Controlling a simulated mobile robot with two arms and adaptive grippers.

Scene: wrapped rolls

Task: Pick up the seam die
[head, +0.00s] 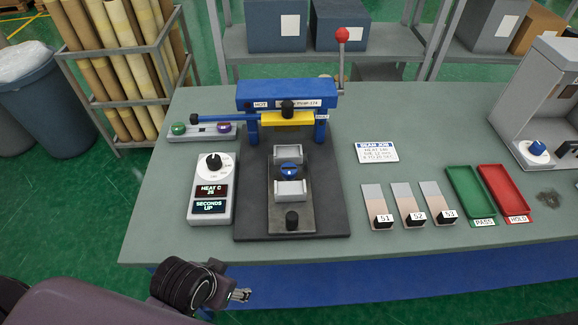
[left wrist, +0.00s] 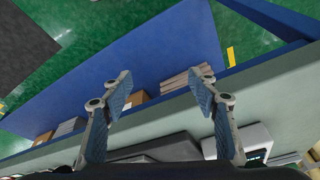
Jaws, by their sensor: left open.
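The seam press (head: 286,95) stands on the bench, with a blue frame, a yellow bar (head: 288,119) and a red-knobbed lever. Under it, a grey sliding plate (head: 291,214) carries two light grey blocks with a blue-topped piece (head: 290,171) between them. No label reads as seam die, so I cannot tell for certain which part it is. My left gripper (head: 241,295) is off the bench's front edge, well short of the press. The left wrist view shows its two fingers (left wrist: 165,82) apart with nothing between them. My right gripper is not in view.
A control box (head: 212,188) with a dial stands left of the press. To the right lie a job card (head: 377,152), several sample strips, a green tray (head: 470,192) and a red tray (head: 504,193). Bare bench top (head: 355,250) lies in front of the strips.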

